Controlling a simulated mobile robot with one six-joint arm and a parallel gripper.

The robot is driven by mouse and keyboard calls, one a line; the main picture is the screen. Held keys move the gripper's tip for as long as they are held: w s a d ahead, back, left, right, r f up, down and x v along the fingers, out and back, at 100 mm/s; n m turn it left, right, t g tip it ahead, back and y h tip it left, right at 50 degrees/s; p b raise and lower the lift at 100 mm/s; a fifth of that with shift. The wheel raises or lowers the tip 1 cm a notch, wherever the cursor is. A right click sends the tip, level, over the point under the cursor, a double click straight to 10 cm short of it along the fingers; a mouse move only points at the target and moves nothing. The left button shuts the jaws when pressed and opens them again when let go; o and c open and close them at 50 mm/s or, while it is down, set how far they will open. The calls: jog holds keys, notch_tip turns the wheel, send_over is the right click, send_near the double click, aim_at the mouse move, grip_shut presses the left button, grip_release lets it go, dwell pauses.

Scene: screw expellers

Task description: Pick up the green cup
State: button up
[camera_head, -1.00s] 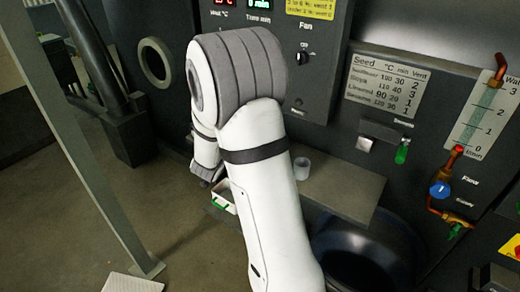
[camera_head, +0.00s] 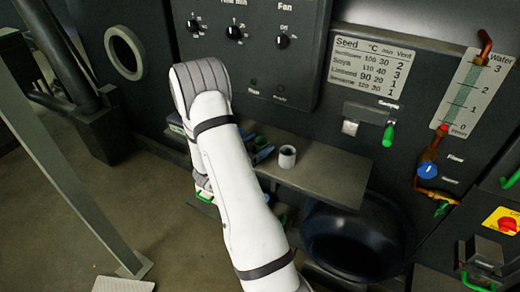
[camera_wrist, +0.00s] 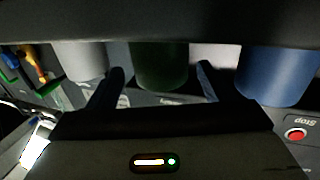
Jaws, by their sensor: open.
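The dark green cup (camera_wrist: 160,66) is in the middle of the wrist view, which is upside down. My gripper (camera_wrist: 160,82) is open, with one finger on each side of the cup in the picture. I cannot tell whether the fingers touch it. A white cup (camera_wrist: 80,60) and a blue cup (camera_wrist: 276,76) flank it. In the head view the white cup (camera_head: 287,156) stands on the shelf, right of my arm. My arm covers much of the area beside it, and the green cup is not clear there.
The grey shelf (camera_head: 325,176) juts from the dark machine panel, with free room right of the white cup. A dark round opening (camera_head: 350,240) lies below it. A green-handled lever (camera_head: 388,135) and copper pipe (camera_head: 430,153) are to the right. A slanted post (camera_head: 70,170) stands left.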

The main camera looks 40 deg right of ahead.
jog(key=shift+d, duration=1.25)
jog(key=c, duration=1)
